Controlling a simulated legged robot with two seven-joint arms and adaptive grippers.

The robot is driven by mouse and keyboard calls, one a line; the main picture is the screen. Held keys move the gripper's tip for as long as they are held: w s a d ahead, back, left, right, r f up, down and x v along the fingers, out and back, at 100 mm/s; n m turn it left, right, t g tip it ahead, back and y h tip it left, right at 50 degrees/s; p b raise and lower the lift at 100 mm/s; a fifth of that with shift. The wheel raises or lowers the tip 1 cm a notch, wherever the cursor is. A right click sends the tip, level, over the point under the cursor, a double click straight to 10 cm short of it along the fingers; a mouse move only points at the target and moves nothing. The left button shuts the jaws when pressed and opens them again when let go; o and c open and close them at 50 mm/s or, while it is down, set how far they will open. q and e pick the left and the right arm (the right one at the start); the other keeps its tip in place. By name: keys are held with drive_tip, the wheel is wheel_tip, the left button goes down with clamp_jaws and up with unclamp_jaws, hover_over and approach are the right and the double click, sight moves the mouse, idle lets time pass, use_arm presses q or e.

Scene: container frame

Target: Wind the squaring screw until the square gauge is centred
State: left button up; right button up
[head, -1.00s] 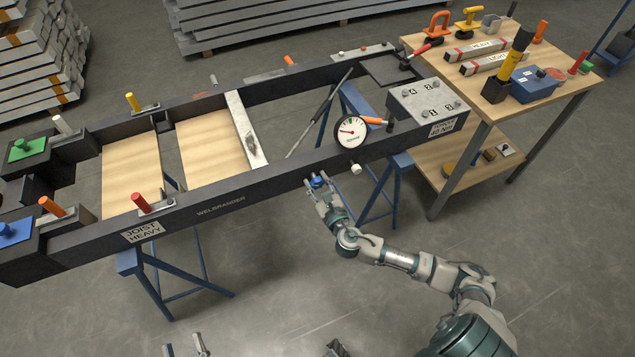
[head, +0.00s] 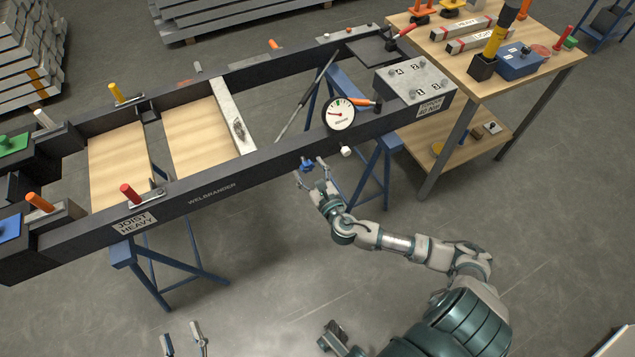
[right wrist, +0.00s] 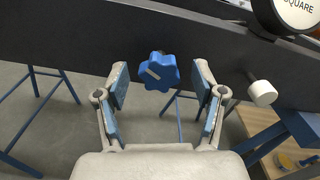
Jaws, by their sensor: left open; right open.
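The squaring screw seems to be the blue lobed knob (head: 307,165) on the near side of the dark frame beam. In the right wrist view the knob (right wrist: 158,71) shows a pale bar mark on its face. My right gripper (head: 311,173) is open in front of it, and its fingers (right wrist: 160,85) stand left and right of the knob with gaps on both sides. The round square gauge (head: 339,114) sits on the beam, its red needle appearing to point left of the green mark. It is cut off in the right wrist view (right wrist: 297,12). My left gripper (head: 183,340) is open and empty at the bottom edge.
A white knob (head: 346,151) sticks out of the beam right of the blue one. The dark frame (head: 215,187) rests on blue trestles (head: 370,175). A wooden bench (head: 540,75) with tools stands at the right. The floor in front is clear.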

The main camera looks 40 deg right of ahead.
drive_tip(key=v, duration=1)
use_arm(q)
drive_tip(key=shift+w, duration=0.1)
drive_tip(key=s+a+f+g+y+p, duration=0.2)
drive_tip(key=s+a+f+g+p, duration=0.15)
drive_tip(key=s+f+g, duration=0.3)
drive_tip(key=s+a+f+g+y+p, duration=0.2)
drive_tip(key=s+f+g+p, duration=0.2)
drive_tip(key=s+f+g, duration=0.3)
use_arm(e)
drive_tip(key=v, duration=0.5)
drive_tip(key=x, duration=0.5)
drive_tip(key=b+x, duration=0.1)
drive_tip(key=x, duration=0.4)
drive_tip(key=b+x, duration=0.1)
drive_tip(key=x, duration=0.4)
drive_tip(key=shift+w+f, duration=0.1)
drive_tip(key=shift+f, duration=0.2)
drive_tip(key=shift+w+d+r+b, duration=0.15)
drive_tip(key=shift+w+b, duration=0.2)
drive_tip(key=shift+w, duration=0.2)
use_arm(q)
drive_tip(key=w+d+r+t, duration=0.1)
drive_tip(key=w+t, duration=0.1)
drive_tip(key=w, duration=0.2)
drive_tip(key=w+d+r+t+h, duration=0.1)
drive_tip(key=w+t, duration=0.1)
drive_tip(key=w, duration=0.2)
drive_tip(key=shift+w+d+r, duration=0.25)
drive_tip(key=shift+w+d, duration=0.1)
